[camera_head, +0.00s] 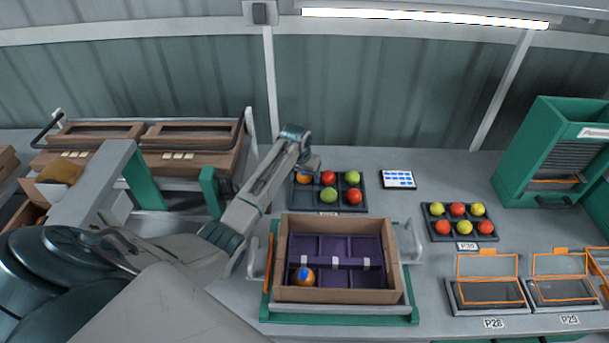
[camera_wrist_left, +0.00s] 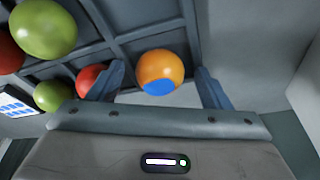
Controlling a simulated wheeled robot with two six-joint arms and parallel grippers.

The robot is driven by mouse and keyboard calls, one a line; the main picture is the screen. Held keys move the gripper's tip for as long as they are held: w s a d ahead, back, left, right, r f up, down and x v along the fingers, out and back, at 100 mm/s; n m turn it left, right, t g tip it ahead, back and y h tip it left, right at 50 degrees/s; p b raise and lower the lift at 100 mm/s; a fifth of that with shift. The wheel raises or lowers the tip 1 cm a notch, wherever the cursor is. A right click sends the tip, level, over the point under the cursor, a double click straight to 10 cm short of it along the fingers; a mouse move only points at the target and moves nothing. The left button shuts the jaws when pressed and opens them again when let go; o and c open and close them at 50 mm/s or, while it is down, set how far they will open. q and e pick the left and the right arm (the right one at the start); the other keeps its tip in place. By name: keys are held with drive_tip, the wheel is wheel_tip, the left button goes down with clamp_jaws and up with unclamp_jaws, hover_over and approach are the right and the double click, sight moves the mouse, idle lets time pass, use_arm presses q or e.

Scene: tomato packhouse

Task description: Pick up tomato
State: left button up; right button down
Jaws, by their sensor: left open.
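An orange tomato (camera_head: 304,179) sits in the far left compartment of the dark tray (camera_head: 316,208), partly hidden by my left gripper (camera_head: 309,167). In the left wrist view the orange tomato (camera_wrist_left: 161,66) has a blue patch and appears between the fingers of my open left gripper (camera_wrist_left: 158,80). I cannot tell whether either finger touches it. Red tomatoes (camera_head: 328,178) and green tomatoes (camera_head: 352,177) fill other compartments of this tray. Another orange tomato with a blue patch (camera_head: 303,276) lies in the near left compartment of the brown crate (camera_head: 340,296). My right gripper is not in view.
A small blue-and-white screen (camera_head: 398,180) lies right of the tray. A second tray (camera_head: 460,238) holds red and yellow tomatoes. Orange-edged lidded boxes (camera_head: 487,295) stand at the right. A green cabinet (camera_head: 540,150) is at the back right. Some bench surface (camera_head: 420,160) is bare.

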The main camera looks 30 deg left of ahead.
use_arm(q)
drive_tip(key=c, duration=0.8)
drive_tip(key=shift+r, duration=0.1)
